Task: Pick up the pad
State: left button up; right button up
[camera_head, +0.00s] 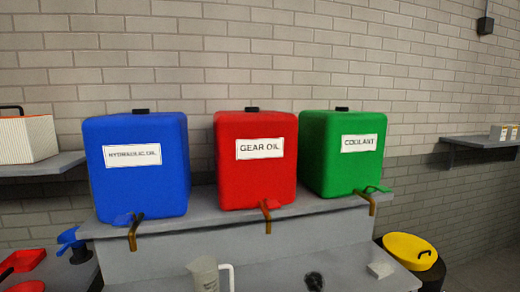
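A small pale grey block (380,270) lies on the lower grey bench at the bottom right of the head view. It may be the pad, but I cannot tell for certain. Nothing is touching it. Neither of my grippers shows in this view.
Blue (140,185), red (255,188) and green (342,168) tanks with taps stand on a raised grey shelf (190,222). A light jug (203,274) and a small black object (314,281) are on the lower bench. A yellow lid (409,250) is at right.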

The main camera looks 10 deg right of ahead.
aim_at(380, 269)
jog(key=z, duration=1.45)
